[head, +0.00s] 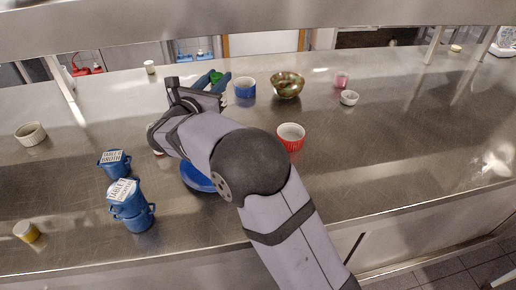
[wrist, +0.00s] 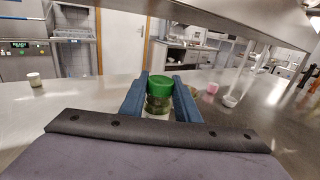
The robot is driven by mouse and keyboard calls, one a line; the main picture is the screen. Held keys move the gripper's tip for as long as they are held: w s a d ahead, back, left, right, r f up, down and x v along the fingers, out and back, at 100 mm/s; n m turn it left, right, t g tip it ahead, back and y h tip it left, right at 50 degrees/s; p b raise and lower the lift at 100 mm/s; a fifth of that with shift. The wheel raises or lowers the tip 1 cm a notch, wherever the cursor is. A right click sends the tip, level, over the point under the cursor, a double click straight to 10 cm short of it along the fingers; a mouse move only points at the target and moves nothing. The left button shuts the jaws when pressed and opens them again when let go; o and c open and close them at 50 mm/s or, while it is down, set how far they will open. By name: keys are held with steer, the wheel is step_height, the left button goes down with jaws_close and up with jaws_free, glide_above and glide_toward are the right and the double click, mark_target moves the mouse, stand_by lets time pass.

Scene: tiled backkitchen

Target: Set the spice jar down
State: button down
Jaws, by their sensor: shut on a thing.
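The spice jar has a green lid and a see-through body with dark green contents. In the wrist view the jar (wrist: 158,93) stands upright between the two blue fingers of my gripper (wrist: 159,98), which is shut on it. In the head view the green lid (head: 216,77) shows between the fingertips of my gripper (head: 211,80), over the back part of the steel counter (head: 390,145). My wrist hides much of the jar there. I cannot tell whether its base touches the counter.
A blue ramekin (head: 244,90) and a patterned bowl (head: 287,87) stand right of the jar. A red ramekin (head: 291,142) is nearer. A blue plate (head: 196,180) lies partly under my arm. Labelled blue pots (head: 114,170) stand front left. The counter's right side is clear.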

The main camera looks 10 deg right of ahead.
steer(key=s+d+f+m+g+h, duration=0.1)
steer(key=s+d+m+g+h, duration=0.45)
steer(key=s+d, duration=0.35)
steer(key=shift+n+t, duration=0.25)
steer(key=shift+n, duration=0.1)
steer(key=shift+w+d+f+p, duration=0.2)
steer(key=shift+w+f, duration=0.05)
steer(key=shift+f, duration=1.45)
steer(key=shift+w+d+f+p, duration=0.15)
steer(key=shift+w+f, duration=0.1)
steer(key=shift+f, duration=1.5)
steer(key=shift+w+d+f+p, duration=0.2)
steer(key=shift+w+f, duration=0.05)
steer(key=shift+f, duration=1.45)
steer(key=shift+f, duration=0.2)
steer(key=c, duration=1.4)
jaws_free()
steer(key=shift+o, duration=0.2)
steer(key=shift+r, duration=0.1)
